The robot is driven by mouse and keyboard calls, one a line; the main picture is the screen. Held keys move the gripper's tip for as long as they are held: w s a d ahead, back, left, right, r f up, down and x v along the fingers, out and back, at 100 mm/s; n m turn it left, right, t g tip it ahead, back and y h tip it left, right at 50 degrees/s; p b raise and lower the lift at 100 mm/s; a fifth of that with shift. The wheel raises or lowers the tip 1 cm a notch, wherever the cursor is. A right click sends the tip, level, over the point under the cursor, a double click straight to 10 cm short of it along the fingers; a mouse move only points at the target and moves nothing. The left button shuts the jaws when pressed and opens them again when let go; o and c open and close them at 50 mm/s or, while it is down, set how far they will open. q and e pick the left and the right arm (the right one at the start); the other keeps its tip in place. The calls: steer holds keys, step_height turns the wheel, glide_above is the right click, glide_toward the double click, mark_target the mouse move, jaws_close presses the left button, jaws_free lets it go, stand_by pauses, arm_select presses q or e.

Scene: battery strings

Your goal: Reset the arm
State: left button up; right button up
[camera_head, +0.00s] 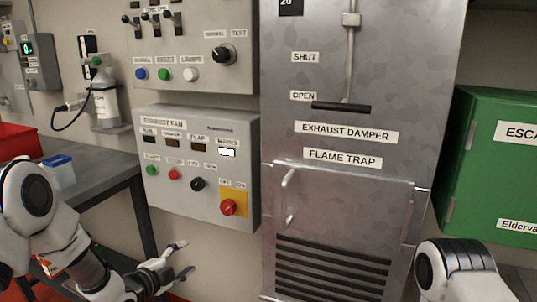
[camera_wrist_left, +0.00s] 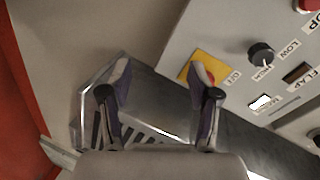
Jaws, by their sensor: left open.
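No contact with the box is visible. My right arm shows only as a white and black link at the lower right of the head view; its gripper is out of the picture.
The metal cabinet (camera_head: 400,165) has a damper handle (camera_head: 341,107) and a flap handle (camera_head: 288,198) sticking out. A green case (camera_head: 490,170) stands at right. A grey table (camera_head: 110,170) at left bears a blue-lidded container (camera_head: 60,175). A grey bottle (camera_head: 105,98) hangs on the wall.

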arm_select(q)
steer(key=s+d+f+n+g+y, duration=0.1)
steer(key=s+f+g, duration=0.1)
steer(key=s+f, duration=0.4)
steer(key=s+d+f+n+g, duration=0.1)
steer(key=s+f+g, duration=0.15)
steer(key=f, duration=0.55)
steer(key=s+f+n+g+y, duration=0.1)
steer(key=s+f+n+g, duration=0.15)
steer(key=s+f, duration=0.5)
steer(key=s+f+n+g+y, duration=0.2)
steer(key=s+f+n, duration=0.2)
steer(key=s, duration=0.7)
steer(key=s+a+n+g+y, duration=0.25)
steer(key=s+n+g, duration=0.25)
steer(key=s+n, duration=0.75)
step_height(320, 180, up, 15)
steer(key=s+m+p, duration=0.1)
steer(key=m+p, duration=0.1)
steer(key=p, duration=1.3)
steer(key=shift+s, duration=0.4)
steer(key=shift+h, duration=0.25)
steer(key=shift+r+p, duration=0.1)
steer(key=shift+p, duration=0.2)
